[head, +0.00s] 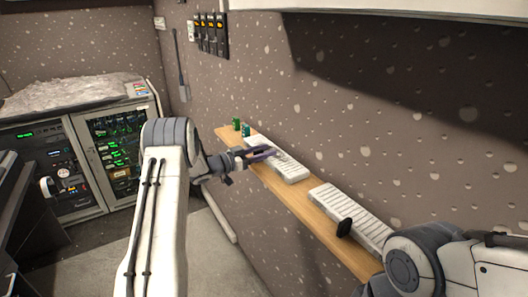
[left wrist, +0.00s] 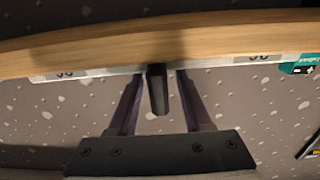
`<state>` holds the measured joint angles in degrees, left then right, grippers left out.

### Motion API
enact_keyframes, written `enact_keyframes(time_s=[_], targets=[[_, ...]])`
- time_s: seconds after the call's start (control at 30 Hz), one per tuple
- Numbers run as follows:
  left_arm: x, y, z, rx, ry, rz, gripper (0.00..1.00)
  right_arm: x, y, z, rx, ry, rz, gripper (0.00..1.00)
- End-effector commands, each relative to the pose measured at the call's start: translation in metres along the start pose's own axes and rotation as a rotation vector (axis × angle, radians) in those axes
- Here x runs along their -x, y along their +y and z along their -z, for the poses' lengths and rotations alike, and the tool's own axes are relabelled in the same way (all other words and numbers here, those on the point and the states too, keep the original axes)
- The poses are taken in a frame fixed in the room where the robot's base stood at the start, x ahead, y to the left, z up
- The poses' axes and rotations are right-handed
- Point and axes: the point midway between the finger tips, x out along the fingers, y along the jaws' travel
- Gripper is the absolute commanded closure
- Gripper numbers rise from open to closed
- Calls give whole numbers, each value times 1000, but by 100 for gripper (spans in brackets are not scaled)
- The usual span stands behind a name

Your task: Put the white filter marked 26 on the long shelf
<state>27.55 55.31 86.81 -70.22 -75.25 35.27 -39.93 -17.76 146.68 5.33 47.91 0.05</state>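The long wooden shelf (head: 310,211) runs along the wall and carries two white slatted units. The farther white unit (head: 292,171) is beside my left gripper (head: 268,154); the nearer white unit (head: 350,210) has a black handle (head: 344,228). In the left wrist view, a white strip (left wrist: 100,72) under the wooden edge (left wrist: 80,48) bears two dark marks, partly cut off; I cannot read them surely. A dark handle (left wrist: 158,90) stands between the open fingers of my left gripper (left wrist: 160,85), with gaps on both sides. My right gripper is not in view.
A green can (head: 236,124) and a teal one (head: 246,131) stand at the shelf's far end. A rack cabinet (head: 120,150) stands at the back left. A rail of switches (head: 210,34) hangs on the wall. The floor (head: 215,265) below is clear.

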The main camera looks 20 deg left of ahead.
Motion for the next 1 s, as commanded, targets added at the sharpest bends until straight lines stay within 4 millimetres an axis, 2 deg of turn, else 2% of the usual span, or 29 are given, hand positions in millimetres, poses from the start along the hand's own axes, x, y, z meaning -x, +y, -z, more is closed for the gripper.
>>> enact_keyframes(time_s=[0.13,0.23,0.5,0.7,0.83,1.0], targets=[[2,0,1,0,0,1,50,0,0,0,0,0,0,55],[13,-1,0,1,0,3,50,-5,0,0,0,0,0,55],[71,-2,-1,-1,0,5,50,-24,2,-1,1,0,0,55],[105,-1,0,0,0,3,50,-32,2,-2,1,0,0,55],[117,0,1,-1,0,1,50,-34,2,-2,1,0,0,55],[120,0,2,0,0,0,50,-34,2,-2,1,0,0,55]])
